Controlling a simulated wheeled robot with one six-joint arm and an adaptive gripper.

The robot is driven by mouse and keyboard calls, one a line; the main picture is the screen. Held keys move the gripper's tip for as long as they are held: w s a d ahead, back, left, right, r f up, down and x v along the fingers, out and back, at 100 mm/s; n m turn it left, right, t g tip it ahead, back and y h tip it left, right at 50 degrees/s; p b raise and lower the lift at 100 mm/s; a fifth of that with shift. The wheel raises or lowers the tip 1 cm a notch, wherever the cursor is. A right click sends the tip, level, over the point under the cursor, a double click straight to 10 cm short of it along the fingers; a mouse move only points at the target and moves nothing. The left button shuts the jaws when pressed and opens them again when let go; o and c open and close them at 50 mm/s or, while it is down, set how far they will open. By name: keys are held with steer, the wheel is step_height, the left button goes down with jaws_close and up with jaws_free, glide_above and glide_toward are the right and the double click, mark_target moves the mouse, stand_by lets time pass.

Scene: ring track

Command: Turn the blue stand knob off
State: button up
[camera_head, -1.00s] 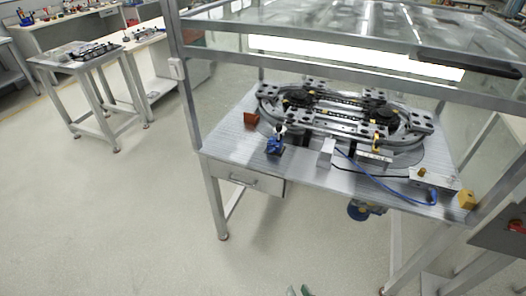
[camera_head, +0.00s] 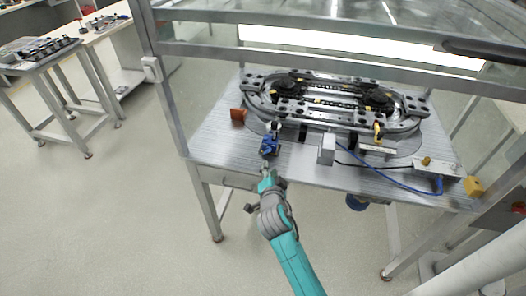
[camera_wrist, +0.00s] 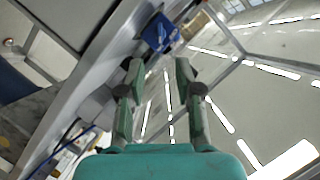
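The blue stand (camera_head: 269,146) sits near the front edge of the metal table, left of centre, with a dark and light top part that may be its knob (camera_head: 274,127). In the wrist view the blue stand (camera_wrist: 158,33) shows beyond the fingertips, at the top centre. My teal arm reaches up from the bottom, and my gripper (camera_head: 267,180) is just in front of the table edge, short of the stand and apart from it. In the wrist view my gripper's two fingers (camera_wrist: 157,75) stand apart with nothing between them.
The oval ring track (camera_head: 335,103) fills the back of the table (camera_head: 215,138). A grey box (camera_head: 327,148) and a blue cable (camera_head: 400,184) lie to the right. A metal frame bar (camera_head: 300,56) crosses above the table.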

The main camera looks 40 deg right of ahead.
mark_target(268, 152)
steer(key=x, duration=1)
steer(key=shift+w+d, duration=0.2)
steer(key=shift+w, duration=0.1)
jaws_close()
